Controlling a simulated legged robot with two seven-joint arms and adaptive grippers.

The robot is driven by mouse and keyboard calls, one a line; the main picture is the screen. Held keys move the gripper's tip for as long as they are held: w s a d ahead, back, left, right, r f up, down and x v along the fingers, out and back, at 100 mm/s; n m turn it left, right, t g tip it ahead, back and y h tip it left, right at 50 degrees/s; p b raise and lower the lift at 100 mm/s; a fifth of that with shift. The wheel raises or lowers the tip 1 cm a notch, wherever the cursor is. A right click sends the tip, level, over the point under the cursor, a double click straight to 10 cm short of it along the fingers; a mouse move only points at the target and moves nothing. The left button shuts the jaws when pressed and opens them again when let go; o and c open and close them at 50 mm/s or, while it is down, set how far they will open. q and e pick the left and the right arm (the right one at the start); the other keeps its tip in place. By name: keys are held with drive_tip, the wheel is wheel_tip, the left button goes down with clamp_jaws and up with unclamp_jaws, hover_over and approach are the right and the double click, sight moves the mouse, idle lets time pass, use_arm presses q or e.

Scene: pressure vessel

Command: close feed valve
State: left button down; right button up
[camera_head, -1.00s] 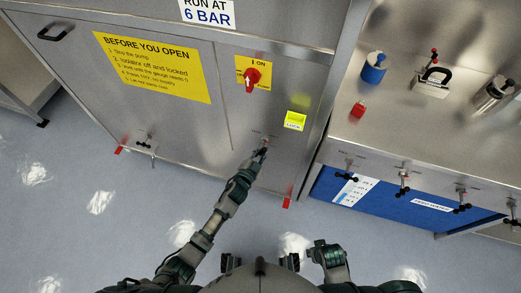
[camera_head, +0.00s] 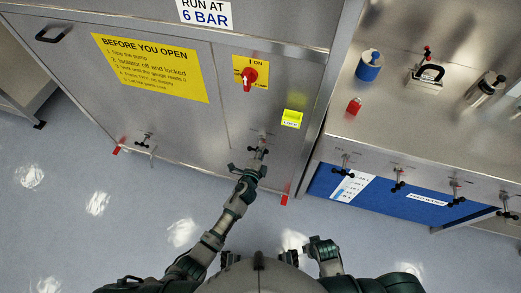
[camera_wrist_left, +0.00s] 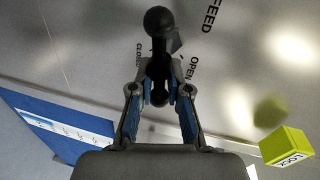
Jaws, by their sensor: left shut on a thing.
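The feed valve (camera_head: 257,149) is on the steel cabinet front, below the yellow lock box. In the left wrist view its handle is a black bar with ball knobs (camera_wrist_left: 159,22), beside the printed words FEED, CLOSED and OPEN. The bar lies between the CLOSED word on the left and the OPEN word on the right. My left gripper (camera_head: 251,163) is at the valve. In the left wrist view its blue-padded fingers (camera_wrist_left: 160,92) are shut on the handle's near part. They hide some of it. Part of my right arm shows at the bottom; its jaws cannot be made out.
A yellow lock box (camera_head: 291,119) and a red isolator switch (camera_head: 248,78) sit above the valve. Another valve (camera_head: 144,141) is at the cabinet's lower left. A bench (camera_head: 415,120) with several small valves along its front edge stands at right. The floor in front is clear.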

use_arm(q)
drive_tip(key=shift+s+d+f+m, duration=0.2)
drive_tip(key=shift+d+m, duration=0.2)
drive_tip(key=shift+m, duration=0.1)
use_arm(e)
drive_tip(key=shift+s+r, duration=0.1)
drive_tip(key=shift+r, duration=0.15)
use_arm(q)
drive_tip(key=shift+s+f, duration=0.1)
drive_tip(key=shift+f, duration=0.05)
use_arm(e)
drive_tip(key=shift+r, duration=0.15)
use_arm(q)
drive_tip(key=c, duration=1.2)
unclamp_jaws()
drive_tip(key=shift+d, duration=0.15)
drive_tip(key=v, duration=1.1)
drive_tip(key=shift+s+d, duration=0.1)
drive_tip(key=shift+s, duration=0.2)
use_arm(e)
drive_tip(key=shift+d, duration=0.35)
use_arm(q)
drive_tip(key=shift+a, duration=0.25)
use_arm(e)
drive_tip(key=shift+a, duration=0.2)
